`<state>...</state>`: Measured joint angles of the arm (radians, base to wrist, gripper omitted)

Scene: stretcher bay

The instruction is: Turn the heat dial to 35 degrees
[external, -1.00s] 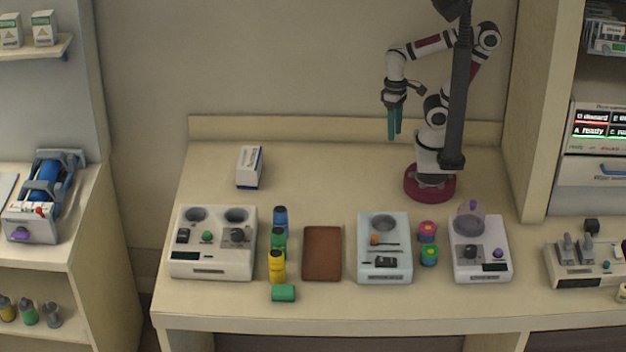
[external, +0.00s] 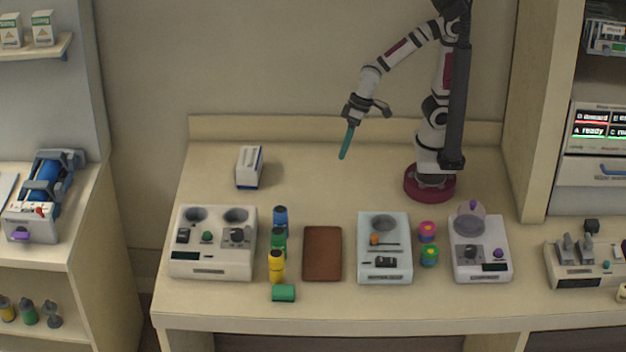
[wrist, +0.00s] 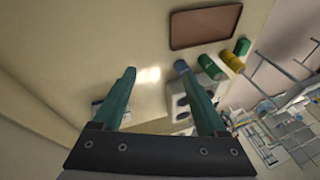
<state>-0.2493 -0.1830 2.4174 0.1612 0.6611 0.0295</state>
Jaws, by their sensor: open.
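Several bench units carry round knobs, and I cannot read which is the heat dial. The left white unit (external: 185,262) has two round wells and a dark knob (external: 237,235) on a grey plate. The right white unit (external: 465,272) has a dark knob (external: 470,254), a purple button and a clear dome with a purple top. The middle pale unit (external: 370,275) has a round dish and an orange knob. My gripper (external: 343,155) is open and empty, high above the back of the bench. In the wrist view its teal fingers (wrist: 156,72) are apart; the left unit is partly hidden behind one.
Blue, green and yellow bottles (external: 277,262) stand right of the left unit, with a green block (external: 284,293) in front. A brown pad (external: 322,253) lies beside them. A white box (external: 249,168) stands at the back left. The back middle of the bench is clear.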

